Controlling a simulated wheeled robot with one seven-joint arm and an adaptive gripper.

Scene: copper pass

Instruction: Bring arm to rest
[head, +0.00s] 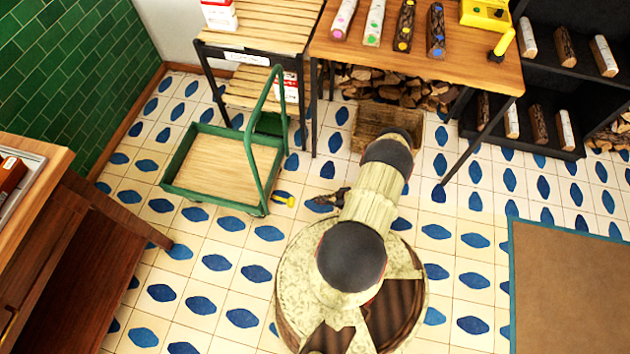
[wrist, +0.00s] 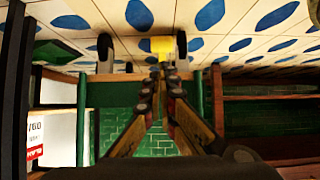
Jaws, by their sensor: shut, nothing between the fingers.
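My arm reaches out from my round base in the middle of the head view, with its shoulder and elbow joints seen from above. My gripper (head: 328,199) shows in the head view as a small dark shape left of the arm, above the tiled floor. In the wrist view, my gripper's (wrist: 160,72) two fingers come together at their tips with nothing between them. The wrist view appears upside down, with the tiles at the top.
A green cart (head: 215,170) with a tall handle stands left of my arm, its yellow-tipped part (head: 284,199) near the gripper. A wooden crate (head: 385,117) lies beyond the arm, by the workbench (head: 430,62). A brown mat (head: 570,290) lies right. Tiled floor is open between.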

